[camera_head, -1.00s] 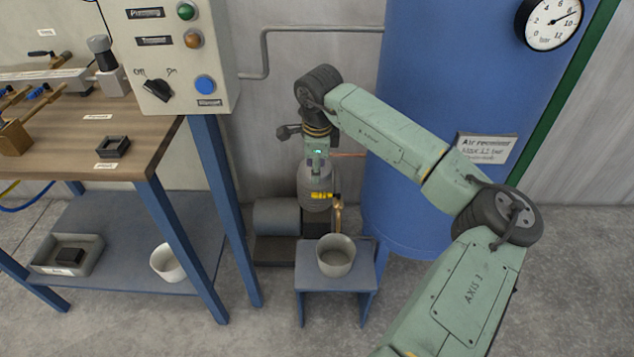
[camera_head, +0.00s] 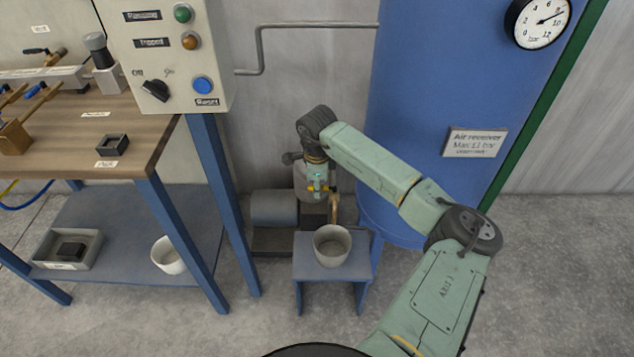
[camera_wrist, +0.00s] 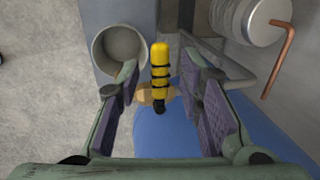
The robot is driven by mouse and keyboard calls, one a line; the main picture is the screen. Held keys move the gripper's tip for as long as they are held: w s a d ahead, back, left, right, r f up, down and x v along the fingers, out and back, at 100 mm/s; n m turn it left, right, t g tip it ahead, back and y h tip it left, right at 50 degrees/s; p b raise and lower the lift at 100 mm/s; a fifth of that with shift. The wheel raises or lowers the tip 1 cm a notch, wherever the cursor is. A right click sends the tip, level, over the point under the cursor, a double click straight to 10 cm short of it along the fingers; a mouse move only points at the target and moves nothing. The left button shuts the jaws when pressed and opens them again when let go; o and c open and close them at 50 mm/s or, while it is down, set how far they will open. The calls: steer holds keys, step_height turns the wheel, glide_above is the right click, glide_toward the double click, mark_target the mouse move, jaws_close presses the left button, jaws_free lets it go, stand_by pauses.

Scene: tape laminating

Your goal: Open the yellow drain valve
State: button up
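The yellow drain valve handle (camera_wrist: 160,65), ribbed with black bands, lies between the two finger pads of my gripper (camera_wrist: 158,95) in the wrist view. The gripper is open, with a gap on both sides of the handle. In the head view a bit of the yellow handle (camera_head: 318,188) shows in front of my gripper (camera_head: 318,190), whose fingers are hard to make out there. A brass pipe (camera_head: 334,209) hangs below the valve, above the white cup (camera_head: 332,246). The cup also shows in the wrist view (camera_wrist: 119,50).
The cup stands on a small blue-grey stool (camera_head: 306,262). The blue air receiver (camera_head: 430,90) rises to the right. A motor-like cylinder (camera_head: 273,208) sits to the left. A control box on a blue post (camera_head: 221,190) and a workbench stand further left.

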steer(key=shift+c, duration=0.3)
jaws_close()
stand_by(0.6)
